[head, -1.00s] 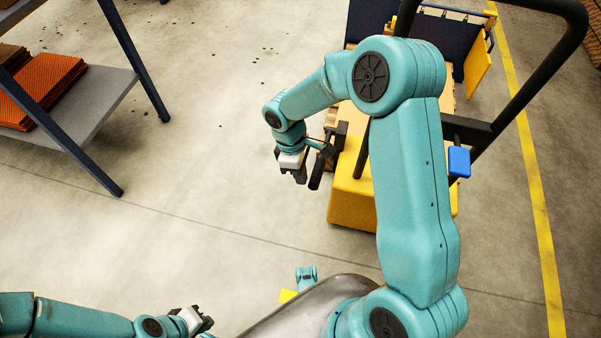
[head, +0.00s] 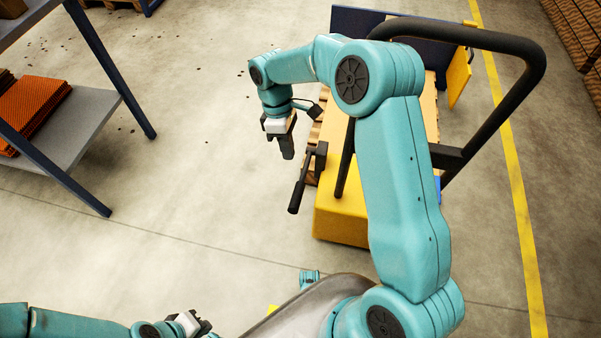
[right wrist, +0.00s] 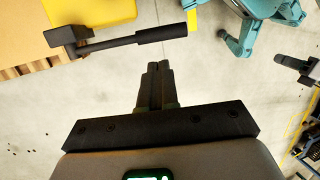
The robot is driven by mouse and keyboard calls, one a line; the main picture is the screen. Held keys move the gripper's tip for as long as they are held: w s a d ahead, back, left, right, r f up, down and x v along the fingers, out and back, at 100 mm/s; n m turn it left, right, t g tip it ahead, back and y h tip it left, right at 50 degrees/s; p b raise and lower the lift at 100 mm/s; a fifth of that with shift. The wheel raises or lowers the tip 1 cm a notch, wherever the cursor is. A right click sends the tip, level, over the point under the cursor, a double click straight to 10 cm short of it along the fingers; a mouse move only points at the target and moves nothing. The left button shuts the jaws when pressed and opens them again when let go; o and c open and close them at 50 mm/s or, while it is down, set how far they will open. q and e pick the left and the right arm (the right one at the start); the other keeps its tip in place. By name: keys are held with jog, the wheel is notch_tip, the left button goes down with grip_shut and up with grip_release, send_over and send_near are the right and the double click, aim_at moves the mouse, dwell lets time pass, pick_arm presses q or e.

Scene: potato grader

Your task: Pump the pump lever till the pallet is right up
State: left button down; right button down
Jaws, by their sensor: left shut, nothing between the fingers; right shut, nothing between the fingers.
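The pump lever (head: 302,182) is a black rod with a thick grip, sticking out from the left side of the yellow pallet truck (head: 340,219) and tilted down toward me. In the right wrist view the lever (right wrist: 160,34) lies beyond the fingertips, apart from them. The wooden pallet (head: 313,138) shows partly behind my right arm; how high it stands is hard to tell. My right gripper (head: 287,155) is shut and empty, above and behind the lever's grip; its fingers also show in the right wrist view (right wrist: 160,68). My left gripper (head: 205,328) is shut and empty at the bottom edge.
A black handle loop (head: 530,75) rises from the truck, behind and right of my right arm. A rack (head: 85,120) with orange stacked sheets (head: 38,112) stands at the left. The floor between rack and truck is clear. A yellow line (head: 515,190) runs along the right.

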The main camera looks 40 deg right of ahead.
aim_at(296, 194)
pick_arm(q)
jog(key=shift+d+r+p, duration=0.35)
jog(key=shift+r, duration=0.35)
pick_arm(e)
jog(key=shift+w+r, duration=0.1)
jog(key=shift+r, duration=0.55)
jog(key=shift+a, duration=0.15)
